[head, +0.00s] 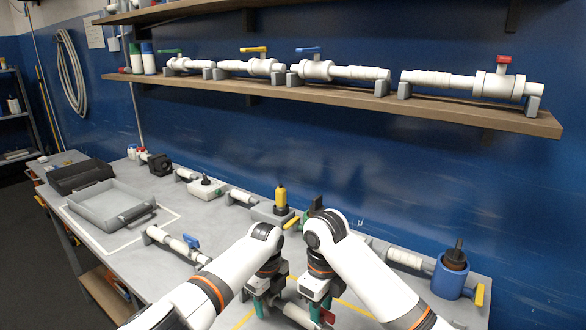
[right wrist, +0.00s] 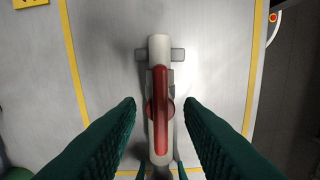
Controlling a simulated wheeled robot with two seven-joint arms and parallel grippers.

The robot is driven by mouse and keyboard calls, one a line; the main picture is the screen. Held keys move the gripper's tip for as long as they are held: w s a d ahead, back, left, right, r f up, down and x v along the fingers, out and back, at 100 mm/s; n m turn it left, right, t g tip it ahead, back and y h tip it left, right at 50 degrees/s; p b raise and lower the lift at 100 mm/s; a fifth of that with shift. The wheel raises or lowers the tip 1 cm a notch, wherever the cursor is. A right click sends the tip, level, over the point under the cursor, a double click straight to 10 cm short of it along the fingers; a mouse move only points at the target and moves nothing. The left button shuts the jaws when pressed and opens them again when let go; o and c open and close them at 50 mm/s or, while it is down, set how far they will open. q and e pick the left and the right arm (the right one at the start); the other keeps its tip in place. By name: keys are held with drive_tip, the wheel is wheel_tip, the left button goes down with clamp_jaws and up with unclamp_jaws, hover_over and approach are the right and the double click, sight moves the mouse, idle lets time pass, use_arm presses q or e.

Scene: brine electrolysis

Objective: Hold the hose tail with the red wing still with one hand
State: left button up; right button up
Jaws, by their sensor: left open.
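The hose tail with the red wing lies on the bench below my grippers. In the right wrist view its white pipe (right wrist: 159,50) rests across a grey cradle, and the red wing (right wrist: 160,95) lies lengthwise along it. In the head view only part of the white pipe (head: 298,313) and of the red wing (head: 328,316) shows. My right gripper (right wrist: 157,128) is open, its dark green fingers apart on either side of the pipe, not touching it. My left gripper (head: 265,300) is open near the pipe's left end; whether it touches the pipe is unclear.
Yellow tape (right wrist: 75,60) borders the work area. A blue holder (head: 452,278) with a brown bottle stands at the right. A grey tray (head: 110,205) and a blue-handled valve pipe (head: 178,243) lie at the left. Several valve pipes rest on the wall shelf (head: 440,106) above.

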use_arm(q)
drive_tip(key=shift+r, duration=0.15)
wheel_tip(320, 180, up, 12)
drive_tip(key=shift+f, duration=0.1)
idle(0.4)
